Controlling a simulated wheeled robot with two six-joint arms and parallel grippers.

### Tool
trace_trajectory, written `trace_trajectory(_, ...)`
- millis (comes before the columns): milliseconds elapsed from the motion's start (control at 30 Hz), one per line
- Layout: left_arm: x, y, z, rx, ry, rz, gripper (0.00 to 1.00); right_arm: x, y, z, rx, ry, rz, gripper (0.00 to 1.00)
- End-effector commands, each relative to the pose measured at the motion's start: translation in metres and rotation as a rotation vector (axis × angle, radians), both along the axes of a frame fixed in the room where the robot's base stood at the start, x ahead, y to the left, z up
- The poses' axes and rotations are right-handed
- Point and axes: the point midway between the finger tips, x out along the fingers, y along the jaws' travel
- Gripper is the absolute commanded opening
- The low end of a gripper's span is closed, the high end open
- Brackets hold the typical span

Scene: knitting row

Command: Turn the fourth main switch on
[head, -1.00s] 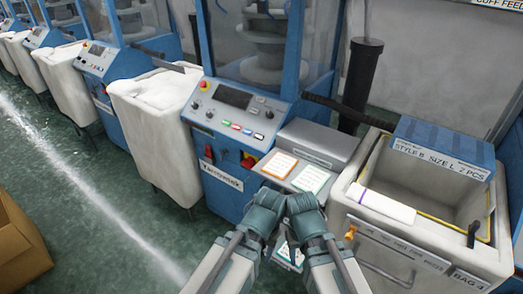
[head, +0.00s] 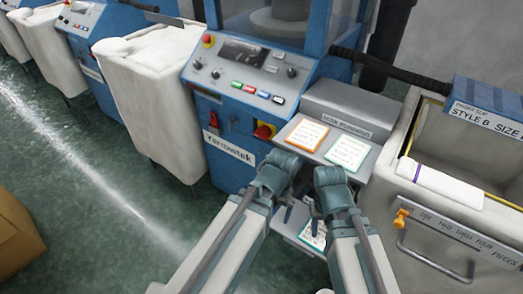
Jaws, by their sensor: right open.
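The nearest knitting machine has a red rotary switch on a yellow plate (head: 264,131) low on its blue front, right of a red rocker-like switch (head: 213,118). I cannot tell from here whether either is on or off. My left gripper (head: 283,170) is just below and right of the rotary switch in the picture, apart from it as far as I can see; its fingers are hidden by its own body. My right gripper (head: 318,207) is open and empty, lower right, below the paper cards. Switches on the farther machines (head: 86,20) are too small to tell.
A side shelf holds an orange-edged card (head: 307,134) and a green-edged card (head: 347,151). A white bin (head: 448,200) with a handle stands right. A full white fabric bin (head: 150,100) stands left of the machine. A cardboard box (head: 15,230) is lower left; the floor between is clear.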

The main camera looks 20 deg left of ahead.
Motion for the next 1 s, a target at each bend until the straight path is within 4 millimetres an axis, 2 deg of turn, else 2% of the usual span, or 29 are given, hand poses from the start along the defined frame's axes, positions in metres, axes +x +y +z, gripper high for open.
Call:
trace_trajectory(33,0.004,0.006,-0.040,-0.006,-0.005,0.020,1.00,0.000,0.000,-0.039,-0.001,0.000,0.001,0.50)
trace_trajectory(200,0.015,0.024,-0.102,-0.034,-0.027,0.085,1.00,0.000,0.000,-0.102,-0.002,-0.001,0.002,0.50)
trace_trajectory(400,0.030,0.040,-0.166,-0.100,-0.062,0.198,1.00,0.001,-0.001,-0.166,-0.003,-0.002,0.004,0.50)
trace_trajectory(600,0.051,0.046,-0.210,-0.234,-0.115,0.388,1.00,0.001,-0.001,-0.213,-0.005,-0.002,0.005,0.50)
trace_trajectory(700,0.071,0.046,-0.224,-0.374,-0.152,0.569,1.00,0.001,-0.001,-0.235,-0.005,-0.002,0.006,0.50)
trace_trajectory(767,0.086,0.044,-0.220,-0.487,-0.171,0.710,1.00,0.001,-0.001,-0.240,-0.005,-0.003,0.007,0.50)
trace_trajectory(867,0.110,0.041,-0.204,-0.675,-0.180,0.936,1.00,0.001,-0.001,-0.243,-0.006,-0.003,0.007,0.50)
trace_trajectory(1000,0.145,0.048,-0.168,-0.969,-0.149,1.270,1.00,0.001,-0.001,-0.243,-0.006,-0.003,0.007,0.50)
